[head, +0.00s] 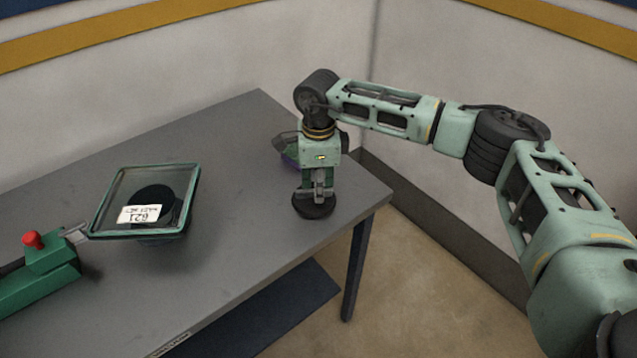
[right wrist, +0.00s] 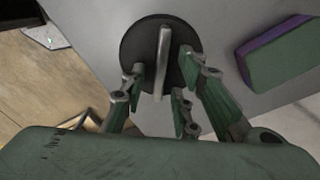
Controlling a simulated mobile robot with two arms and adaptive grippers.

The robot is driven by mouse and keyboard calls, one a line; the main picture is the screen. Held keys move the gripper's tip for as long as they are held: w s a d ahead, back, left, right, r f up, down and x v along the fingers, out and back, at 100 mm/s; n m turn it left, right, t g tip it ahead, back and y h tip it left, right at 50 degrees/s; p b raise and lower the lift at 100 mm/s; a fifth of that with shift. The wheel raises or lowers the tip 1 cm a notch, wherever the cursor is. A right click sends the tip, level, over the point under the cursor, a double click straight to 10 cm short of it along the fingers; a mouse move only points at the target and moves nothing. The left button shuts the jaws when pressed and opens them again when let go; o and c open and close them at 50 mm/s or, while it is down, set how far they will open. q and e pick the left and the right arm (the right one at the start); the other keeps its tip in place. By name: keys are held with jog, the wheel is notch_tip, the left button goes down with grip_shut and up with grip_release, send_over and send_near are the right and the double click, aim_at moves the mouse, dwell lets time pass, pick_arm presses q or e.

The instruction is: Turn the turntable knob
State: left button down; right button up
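The turntable knob is a thin pale grey bar (right wrist: 162,62) standing across a round black disc (right wrist: 135,45), seen in the right wrist view. In the head view the black disc (head: 314,209) sits near the right end of the grey table, under my right gripper (head: 317,195). My right gripper points down. In the right wrist view its green fingers (right wrist: 160,85) are spread on both sides of the bar, with gaps visible between them and the bar. The gripper hides part of the disc in the head view. My left gripper is not in view.
A green and purple block (head: 289,158) lies just behind my right gripper. A green-rimmed clear square tray (head: 105,212) with a black round part and white label stands left. A green device (head: 50,262) with a red knob is at far left. Open table separates tray and disc.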

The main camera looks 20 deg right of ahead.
grip_shut()
dwell(0.5)
jog(key=n+b, duration=0.1)
jog(key=b, duration=0.1)
jog(key=n+b, duration=0.1)
jog(key=n, duration=0.1)
jog(key=shift+w+f+b, duration=0.15)
jog(key=shift+f+b, duration=0.1)
jog(key=shift+b, duration=0.1)
jog(key=n+b, duration=0.2)
jog(key=n, duration=0.1)
jog(key=n+b, duration=0.1)
jog(key=shift+w+r+n, duration=0.1)
jog(key=shift+w+n, duration=0.15)
jog(key=shift+n, duration=0.15)
jog(key=n+b, duration=0.1)
jog(key=n, duration=0.1)
jog(key=n+b, duration=0.1)
jog(key=n, duration=0.1)
jog(key=shift+w+a+r, duration=0.1)
jog(key=shift+w+a, duration=0.05)
jog(key=n, duration=0.3)
jog(key=n+b, duration=0.1)
jog(key=n, duration=0.1)
jog(key=shift+w+a+r+n, duration=0.1)
jog(key=shift+w+a+n, duration=0.1)
jog(key=shift+n, duration=0.2)
